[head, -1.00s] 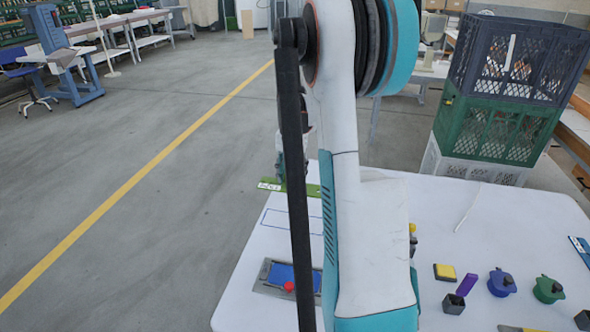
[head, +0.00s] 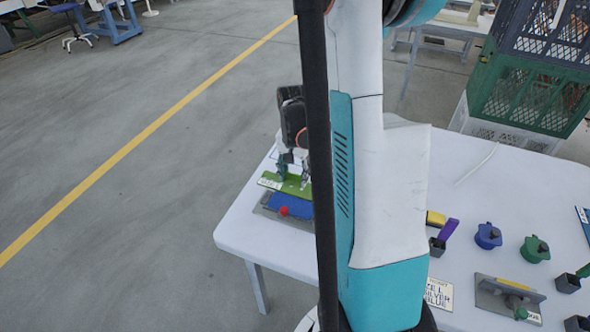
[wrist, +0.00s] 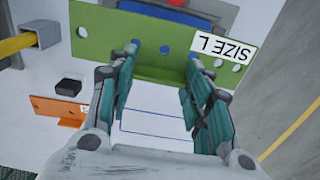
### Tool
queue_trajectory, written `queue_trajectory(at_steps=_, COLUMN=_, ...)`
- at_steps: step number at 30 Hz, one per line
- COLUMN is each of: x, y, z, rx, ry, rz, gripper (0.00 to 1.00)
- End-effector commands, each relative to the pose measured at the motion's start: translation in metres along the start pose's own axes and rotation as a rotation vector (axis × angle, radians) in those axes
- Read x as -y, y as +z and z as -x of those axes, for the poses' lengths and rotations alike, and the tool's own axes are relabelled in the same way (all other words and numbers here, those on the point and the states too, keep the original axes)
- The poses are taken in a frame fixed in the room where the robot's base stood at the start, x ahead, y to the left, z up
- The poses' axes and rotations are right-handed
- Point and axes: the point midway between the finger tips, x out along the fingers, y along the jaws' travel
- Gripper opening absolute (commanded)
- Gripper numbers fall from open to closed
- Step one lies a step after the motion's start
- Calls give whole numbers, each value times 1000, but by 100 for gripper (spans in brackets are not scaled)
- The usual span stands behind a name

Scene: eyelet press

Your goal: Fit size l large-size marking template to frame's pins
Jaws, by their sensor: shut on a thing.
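The green marking template (wrist: 110,35) carries a white SIZE L label (wrist: 222,47) and has holes along its plate. My gripper (wrist: 163,60) is shut on its raised green edge, near the middle. In the head view the template (head: 294,187) is at the far edge of the grey frame (head: 264,211), which has a blue pad (head: 290,201) and a red knob (head: 284,211). In the wrist view the blue pad (wrist: 205,14) lies beyond the template, overlapped by it. The frame's pins are not discernible. I cannot tell whether the template touches the frame. My arm hides the right side of both.
A blue-outlined rectangle (wrist: 155,126) on the white table is empty. An orange plate (wrist: 58,111), a black block (wrist: 68,87) and a grey holder (wrist: 40,30) lie nearby. A sign (head: 437,293), blue pot (head: 488,236) and green pot (head: 536,249) stand right. Stacked crates (head: 525,90) are behind.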

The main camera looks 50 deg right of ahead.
Motion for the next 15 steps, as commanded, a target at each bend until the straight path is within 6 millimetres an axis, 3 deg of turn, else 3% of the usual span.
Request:
queue_trajectory(at_steps=7, x=0, y=0, z=-1, rx=0, ry=0, rz=0, gripper=22)
queue_trajectory(at_steps=15, x=0, y=0, z=-19, rx=0, ry=0, rz=0, gripper=22)
